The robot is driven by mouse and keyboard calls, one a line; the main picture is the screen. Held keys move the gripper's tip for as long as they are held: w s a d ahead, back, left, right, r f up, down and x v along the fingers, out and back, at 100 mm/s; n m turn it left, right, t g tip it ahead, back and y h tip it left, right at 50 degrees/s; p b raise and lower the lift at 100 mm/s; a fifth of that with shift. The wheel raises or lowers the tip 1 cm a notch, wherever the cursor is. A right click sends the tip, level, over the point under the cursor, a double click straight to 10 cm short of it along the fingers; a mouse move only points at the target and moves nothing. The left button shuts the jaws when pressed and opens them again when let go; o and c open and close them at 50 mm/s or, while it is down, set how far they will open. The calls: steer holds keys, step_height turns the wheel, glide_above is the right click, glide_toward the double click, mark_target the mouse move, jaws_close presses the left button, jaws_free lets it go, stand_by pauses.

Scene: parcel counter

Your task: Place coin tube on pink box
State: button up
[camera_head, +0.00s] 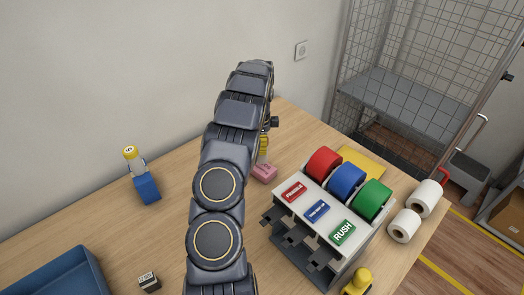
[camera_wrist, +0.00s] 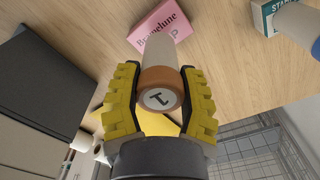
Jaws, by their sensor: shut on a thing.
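My gripper (camera_wrist: 160,78) has yellow ribbed fingers shut on the coin tube (camera_wrist: 158,48), a pale cylinder with a brown cap marked with a dark character. The tube's far end overlaps the pink box (camera_wrist: 165,20) in the wrist view; whether it touches the box I cannot tell. In the head view the pink box (camera_head: 264,173) lies on the counter, just below my gripper (camera_head: 263,147), which is mostly hidden behind my arm. The held tube cannot be made out there.
A tape dispenser (camera_head: 320,215) with red, blue and green rolls stands close right of the pink box. White rolls (camera_head: 404,225) lie farther right. A blue tray (camera_head: 55,278) is front left.

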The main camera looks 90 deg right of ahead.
steer(key=shift+f, duration=1.45)
steer(key=o, duration=1)
steer(key=shift+f, duration=0.15)
steer(key=shift+o, duration=0.2)
step_height(320, 180, up, 12)
steer(key=shift+r, duration=0.2)
